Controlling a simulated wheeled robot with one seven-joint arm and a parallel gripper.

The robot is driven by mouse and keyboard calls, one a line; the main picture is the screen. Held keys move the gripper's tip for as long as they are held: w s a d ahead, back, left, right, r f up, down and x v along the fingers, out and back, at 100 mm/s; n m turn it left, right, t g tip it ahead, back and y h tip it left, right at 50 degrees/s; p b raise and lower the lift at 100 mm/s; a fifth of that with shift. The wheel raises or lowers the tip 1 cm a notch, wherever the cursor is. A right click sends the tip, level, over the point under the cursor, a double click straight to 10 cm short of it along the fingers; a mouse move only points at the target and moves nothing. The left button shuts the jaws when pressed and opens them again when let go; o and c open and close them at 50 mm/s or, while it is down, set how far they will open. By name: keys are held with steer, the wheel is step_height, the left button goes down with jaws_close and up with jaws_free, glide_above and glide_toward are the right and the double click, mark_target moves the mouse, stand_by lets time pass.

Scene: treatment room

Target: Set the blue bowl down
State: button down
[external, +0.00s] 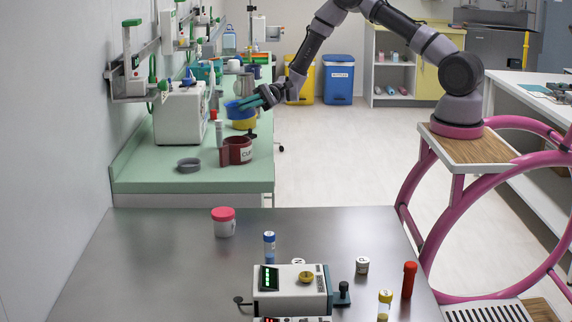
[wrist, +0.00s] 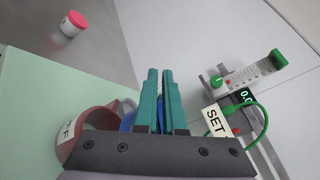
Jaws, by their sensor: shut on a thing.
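The blue bowl (external: 238,112) is above the green counter at the left of the external view. My gripper (external: 250,101) reaches in from the right and is shut on the bowl's rim. A yellow object (external: 244,124) shows directly below the bowl; I cannot tell whether they touch. In the wrist view, the teal fingers of my gripper (wrist: 158,88) hide most of the blue bowl (wrist: 128,121), leaving only small blue parts visible.
A dark red mug (external: 237,151) and a grey ring-shaped dish (external: 189,165) stand on the green counter (external: 225,178) in front. A white machine (external: 181,115) stands left of the bowl.

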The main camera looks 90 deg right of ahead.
steer(key=s+a+n+g+y, duration=0.3)
steer(key=s+a, duration=0.4)
steer(key=a, duration=0.6)
steer(key=s+a+n+g, duration=0.3)
steer(key=s+a+g, duration=0.25)
steer(key=a, duration=0.65)
steer(key=s+a+n+g, duration=0.35)
steer(key=s+a, duration=0.35)
steer(key=s, duration=0.3)
steer(key=s+a+n+g, duration=0.35)
steer(key=s+a, duration=0.35)
steer(key=s, duration=0.3)
steer(key=shift+g, duration=0.25)
steer(key=f, duration=1.9)
steer(key=shift+s+f, duration=0.25)
steer(key=shift+s, duration=0.1)
steer(key=shift+f, duration=0.1)
steer(key=c, duration=1)
jaws_free()
